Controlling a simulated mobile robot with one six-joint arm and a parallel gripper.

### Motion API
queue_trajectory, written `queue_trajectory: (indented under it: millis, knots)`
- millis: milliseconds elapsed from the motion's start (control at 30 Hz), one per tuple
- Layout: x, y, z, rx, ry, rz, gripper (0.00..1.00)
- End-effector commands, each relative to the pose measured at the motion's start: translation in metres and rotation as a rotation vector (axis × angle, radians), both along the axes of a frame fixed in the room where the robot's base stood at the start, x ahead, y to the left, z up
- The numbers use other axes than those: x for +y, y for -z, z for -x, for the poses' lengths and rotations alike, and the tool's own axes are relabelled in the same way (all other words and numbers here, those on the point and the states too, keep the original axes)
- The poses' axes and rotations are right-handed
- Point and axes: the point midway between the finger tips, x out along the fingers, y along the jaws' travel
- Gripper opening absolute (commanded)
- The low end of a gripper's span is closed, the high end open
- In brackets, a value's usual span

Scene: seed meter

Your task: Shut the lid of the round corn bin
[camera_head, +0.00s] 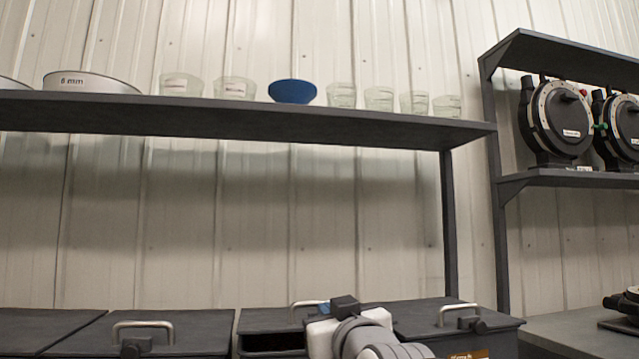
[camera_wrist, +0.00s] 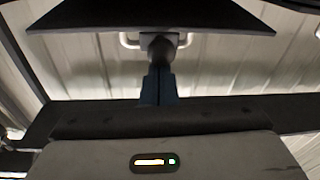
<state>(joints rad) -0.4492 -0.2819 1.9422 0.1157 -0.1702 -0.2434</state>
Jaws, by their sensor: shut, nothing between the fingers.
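No bin label can be read clearly enough to tell which is the round corn bin. In the head view, the middle dark bin (camera_head: 272,342) has a dark gap below its top front edge, and my arm covers its right side. A metal handle (camera_head: 308,303) shows behind my gripper. My gripper (camera_head: 322,308) has blue fingers and sits just above the bin tops. In the wrist view, its fingers (camera_wrist: 159,72) are together and empty, pointing at a dark panel (camera_wrist: 150,16) with a metal handle (camera_wrist: 128,41). Contact cannot be told.
A closed bin (camera_head: 150,333) stands left and another bin (camera_head: 460,322) right, both with handles. A shelf (camera_head: 240,118) above carries bowls, several clear cups and a blue bowl (camera_head: 292,91). A side rack (camera_head: 590,180) holds round black devices. A bench (camera_head: 575,335) is at the right.

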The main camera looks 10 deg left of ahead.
Motion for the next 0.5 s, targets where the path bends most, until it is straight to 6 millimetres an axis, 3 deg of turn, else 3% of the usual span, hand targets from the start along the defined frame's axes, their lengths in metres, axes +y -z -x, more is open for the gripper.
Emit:
queue_trajectory:
  millis: [133, 500]
  knots:
    - [0.0048, 0.0121, 0.0047, -0.002, -0.011, 0.000, 0.00]
    - [0.0086, 0.0147, 0.0077, -0.002, -0.020, 0.000, 0.00]
